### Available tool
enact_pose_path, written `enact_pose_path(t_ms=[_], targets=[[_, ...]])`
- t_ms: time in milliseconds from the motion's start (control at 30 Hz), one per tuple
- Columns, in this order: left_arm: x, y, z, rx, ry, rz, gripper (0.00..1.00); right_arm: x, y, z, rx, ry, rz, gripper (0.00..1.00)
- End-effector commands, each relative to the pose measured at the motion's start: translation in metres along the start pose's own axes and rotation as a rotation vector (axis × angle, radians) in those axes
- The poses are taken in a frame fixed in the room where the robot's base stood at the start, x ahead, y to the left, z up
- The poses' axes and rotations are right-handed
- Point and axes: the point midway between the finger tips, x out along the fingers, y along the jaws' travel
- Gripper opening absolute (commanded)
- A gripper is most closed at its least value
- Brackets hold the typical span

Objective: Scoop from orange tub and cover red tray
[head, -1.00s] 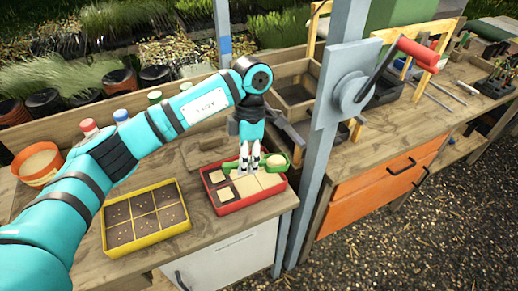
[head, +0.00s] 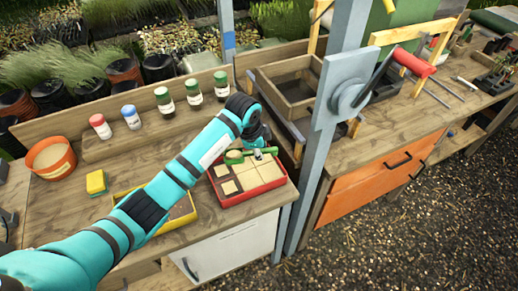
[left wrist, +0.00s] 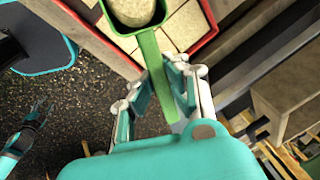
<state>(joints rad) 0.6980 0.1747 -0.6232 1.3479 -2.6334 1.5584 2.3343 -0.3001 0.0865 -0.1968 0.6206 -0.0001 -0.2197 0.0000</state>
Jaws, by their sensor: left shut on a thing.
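The red tray (head: 250,201) sits on the bench near its front edge. Its right-hand cells show pale tan fill; two left cells show smaller pale patches edged by dark soil. My left gripper (head: 262,153) is shut on the handle of a green scoop (head: 234,157) above the tray's back edge. In the left wrist view the handle (left wrist: 155,75) runs between the fingers, and the bowl holds a pale heap (left wrist: 133,10) over the tray (left wrist: 206,42). The orange tub (head: 50,158) with pale contents stands at far left. My right gripper (left wrist: 40,112) is small in the left wrist view.
A yellow tray (head: 180,222) is partly hidden behind my left arm. A yellow sponge (head: 96,182) lies near the tub. Several capped bottles (head: 164,103) stand along the back. A grey-blue post (head: 318,150) with a red-handled crank rises right of the tray.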

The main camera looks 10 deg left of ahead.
Motion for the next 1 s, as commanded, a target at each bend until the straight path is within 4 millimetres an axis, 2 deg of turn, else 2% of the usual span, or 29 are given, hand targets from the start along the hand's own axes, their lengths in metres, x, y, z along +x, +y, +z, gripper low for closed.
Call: enact_pose_path(t_ms=[167,400,633,800,1000], targets=[[0.007,0.002,0.005,-0.063,0.038,-0.009,0.0,0.006,-0.005,0.0,0.0,0.0,-0.006,0.4],[0.011,0.003,0.014,-0.098,0.212,-0.012,0.0,0.029,-0.013,0.001,0.0,0.002,-0.015,0.4],[0.01,0.004,0.018,-0.12,0.329,-0.013,0.0,0.048,-0.013,0.003,0.0,0.001,-0.015,0.4],[0.012,0.004,0.025,-0.145,0.434,-0.013,0.0,0.051,-0.01,0.004,-0.001,0.0,-0.01,0.4],[0.011,0.004,0.027,-0.152,0.479,-0.015,0.0,0.052,-0.005,0.005,-0.001,-0.001,-0.005,0.4]])
